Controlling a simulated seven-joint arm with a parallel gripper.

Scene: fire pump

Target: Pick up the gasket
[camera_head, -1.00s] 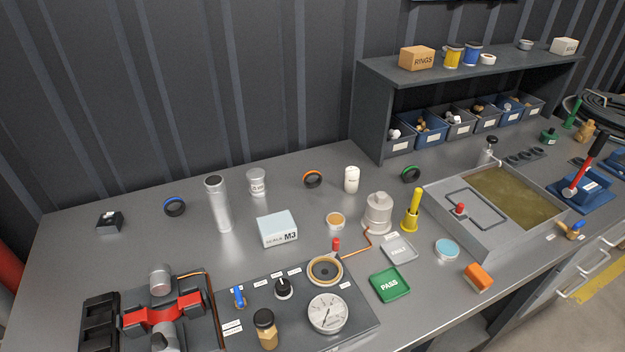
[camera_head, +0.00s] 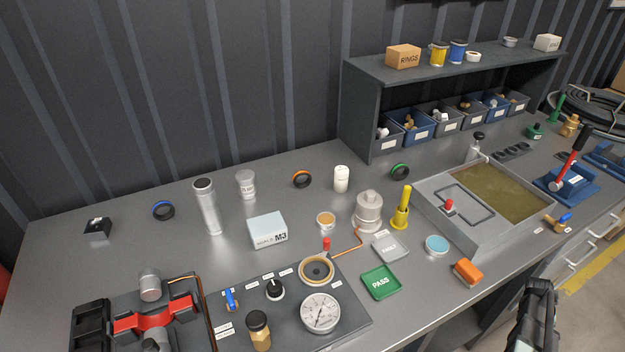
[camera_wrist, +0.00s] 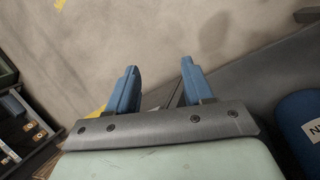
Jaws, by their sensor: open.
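No label marks a gasket, and I cannot tell for sure which ring-shaped part it is. Three black rings lie on the bench in the head view: a blue-banded ring (camera_head: 163,211), an orange-banded ring (camera_head: 301,179) and a green-banded ring (camera_head: 400,171). A tan ring (camera_head: 316,270) sits in the round port of the pump panel. My gripper (camera_wrist: 159,66) is open and empty in the wrist view, its two blue fingers apart above the grey floor. In the head view, a dark part of my arm shows at the lower right, off the bench front and away from the rings.
The bench (camera_head: 120,260) holds a silver cylinder (camera_head: 207,206), a white M3 box (camera_head: 268,230), a yellow post (camera_head: 401,208), a green PASS tray (camera_head: 380,282) and an orange block (camera_head: 467,272). A tank (camera_head: 465,232) and a shelf (camera_head: 375,72) stand right.

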